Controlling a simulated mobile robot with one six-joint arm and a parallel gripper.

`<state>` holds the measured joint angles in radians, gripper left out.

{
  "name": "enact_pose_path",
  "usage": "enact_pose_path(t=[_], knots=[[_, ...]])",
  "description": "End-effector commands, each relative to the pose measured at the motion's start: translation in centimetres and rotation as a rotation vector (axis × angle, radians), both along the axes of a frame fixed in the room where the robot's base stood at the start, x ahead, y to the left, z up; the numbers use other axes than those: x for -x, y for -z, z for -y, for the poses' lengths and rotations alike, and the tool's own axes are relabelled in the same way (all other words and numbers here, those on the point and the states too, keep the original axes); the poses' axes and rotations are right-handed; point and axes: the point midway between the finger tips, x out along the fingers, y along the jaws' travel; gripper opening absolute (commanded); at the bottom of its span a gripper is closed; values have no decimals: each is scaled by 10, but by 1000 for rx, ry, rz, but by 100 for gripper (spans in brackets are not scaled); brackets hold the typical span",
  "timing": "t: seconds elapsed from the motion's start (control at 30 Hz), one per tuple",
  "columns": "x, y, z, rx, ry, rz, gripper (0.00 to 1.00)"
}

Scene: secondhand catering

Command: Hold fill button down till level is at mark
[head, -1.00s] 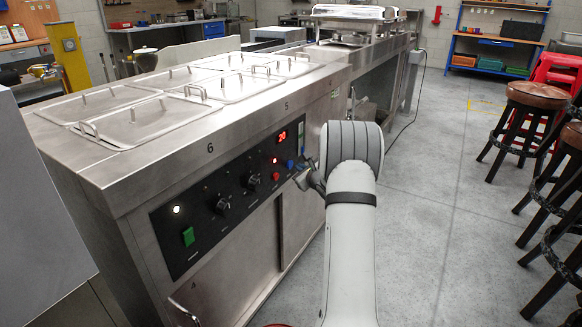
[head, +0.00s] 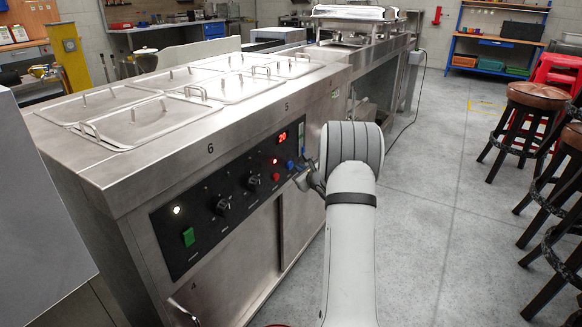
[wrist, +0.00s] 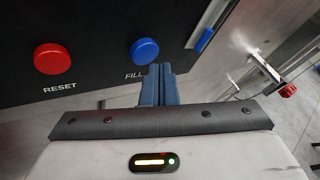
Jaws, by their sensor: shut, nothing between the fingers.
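The blue FILL button (wrist: 144,51) is on the black control panel (wrist: 100,82), right of the red RESET button (wrist: 52,58). In the head view the blue button (head: 290,164) shows just left of my gripper (head: 304,178). My gripper (wrist: 159,68) is shut and empty, its fingertips at the lower right edge of the FILL button in the wrist view. I cannot tell whether they touch it. A narrow upright level strip (wrist: 204,40) with blue in its lower part is right of the button. Its mark cannot be made out. It shows small in the head view (head: 300,139).
The panel also carries a red display (head: 283,137), black knobs (head: 222,205) and a green switch (head: 188,237). The steel counter (head: 180,135) has several lidded pans on top. A red valve handle (wrist: 288,90) is at the right. Stools (head: 530,110) stand beyond open floor.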

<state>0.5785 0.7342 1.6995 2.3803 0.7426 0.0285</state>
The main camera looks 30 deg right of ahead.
Motion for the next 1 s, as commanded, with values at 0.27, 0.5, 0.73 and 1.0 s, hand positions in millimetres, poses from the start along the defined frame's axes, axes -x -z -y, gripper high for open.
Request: enact_pose_path(t=[0.27, 0.5, 0.73, 1.0], knots=[[0, 0, 1, 0, 1, 0, 0], [0, 0, 1, 0, 1, 0, 0], [0, 0, 1, 0, 1, 0, 0], [-6, 2, -3, 0, 1, 0, 0]])
